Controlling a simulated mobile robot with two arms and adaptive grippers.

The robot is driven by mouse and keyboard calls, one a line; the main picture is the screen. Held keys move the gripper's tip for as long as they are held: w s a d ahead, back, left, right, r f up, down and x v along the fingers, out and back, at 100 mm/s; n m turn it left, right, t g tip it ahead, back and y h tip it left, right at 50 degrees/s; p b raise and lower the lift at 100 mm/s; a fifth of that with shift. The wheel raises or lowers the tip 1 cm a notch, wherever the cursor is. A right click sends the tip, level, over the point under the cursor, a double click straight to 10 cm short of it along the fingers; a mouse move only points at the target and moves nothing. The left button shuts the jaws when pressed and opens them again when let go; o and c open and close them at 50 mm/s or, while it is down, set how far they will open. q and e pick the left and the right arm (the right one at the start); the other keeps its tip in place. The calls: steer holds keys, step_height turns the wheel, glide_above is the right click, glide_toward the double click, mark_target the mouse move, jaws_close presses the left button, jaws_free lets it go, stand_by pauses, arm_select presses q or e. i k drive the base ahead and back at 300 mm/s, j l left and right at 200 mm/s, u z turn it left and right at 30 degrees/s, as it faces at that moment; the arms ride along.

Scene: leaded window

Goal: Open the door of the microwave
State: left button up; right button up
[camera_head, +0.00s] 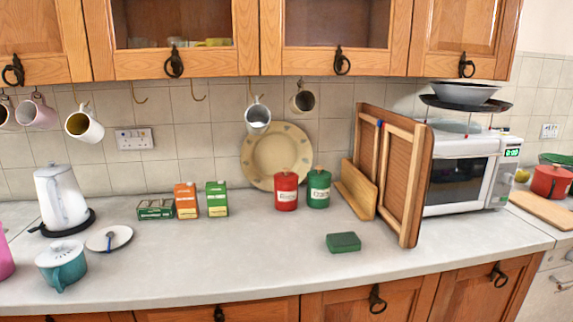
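The white microwave (490,146) stands on the counter at the right, with a green lit display (512,152) at its upper right. Its dark-windowed door (456,180) appears closed. A wooden framed board (405,178) stands upright in front of the microwave's left part and hides that side of the door. Neither of my grippers is in view.
A wooden stand (356,188) is beside the board. A green sponge-like block (343,242) lies in front. Red (286,192) and green (319,189) canisters stand left of it. A dark pan (466,103) and bowl are above the microwave. The front middle counter (240,262) is clear.

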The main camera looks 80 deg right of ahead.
mark_target(456, 185)
steer(key=z, duration=3.75)
